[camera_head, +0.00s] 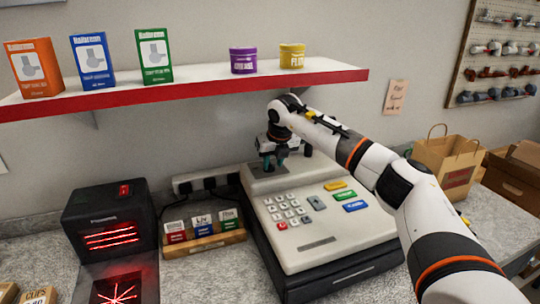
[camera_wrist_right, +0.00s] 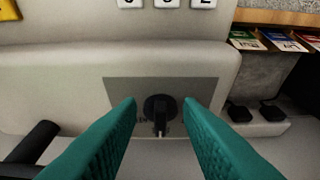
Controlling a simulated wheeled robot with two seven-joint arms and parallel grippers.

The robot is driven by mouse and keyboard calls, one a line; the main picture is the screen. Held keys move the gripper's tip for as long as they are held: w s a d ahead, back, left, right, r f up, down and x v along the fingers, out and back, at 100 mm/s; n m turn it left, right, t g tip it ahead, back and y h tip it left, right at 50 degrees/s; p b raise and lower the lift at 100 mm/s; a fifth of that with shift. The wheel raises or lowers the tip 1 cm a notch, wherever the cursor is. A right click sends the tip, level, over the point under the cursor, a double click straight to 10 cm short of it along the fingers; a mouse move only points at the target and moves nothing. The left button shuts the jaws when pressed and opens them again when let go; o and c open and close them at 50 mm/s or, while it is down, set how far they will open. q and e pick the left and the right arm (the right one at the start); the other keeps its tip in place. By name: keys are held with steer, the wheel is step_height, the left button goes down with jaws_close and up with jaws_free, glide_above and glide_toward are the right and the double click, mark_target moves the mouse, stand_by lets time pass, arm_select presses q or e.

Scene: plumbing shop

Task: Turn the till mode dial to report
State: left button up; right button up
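The till (camera_head: 330,238) stands on the counter, with its keys facing me. Its black mode dial (camera_wrist_right: 159,114) sits on a grey plate (camera_wrist_right: 120,90) in the right wrist view, its bar pointing to the lower edge of that picture. The markings around it are too small and covered to read. My right gripper (camera_head: 274,162) is at the back of the till. In the right wrist view its teal fingers (camera_wrist_right: 160,104) are open on either side of the dial, with a visible gap on each side. The head view does not show the dial clearly. My left gripper is out of view.
A black scanner (camera_head: 112,222) with red light, a small card rack (camera_head: 205,243) and a power strip (camera_head: 205,182) are left of the till. A paper bag (camera_head: 447,160) stands right.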

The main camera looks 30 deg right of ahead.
mark_target(270, 164)
steer(key=shift+w+d+p, duration=0.25)
steer(key=shift+w+p, duration=0.1)
steer(key=shift+w, duration=0.85)
steer(key=shift+f+p, duration=0.2)
steer(key=shift+p, duration=0.15)
steer(key=shift+w+f, duration=0.15)
steer(key=shift+f, duration=0.2)
steer(key=shift+c, duration=0.5)
jaws_close()
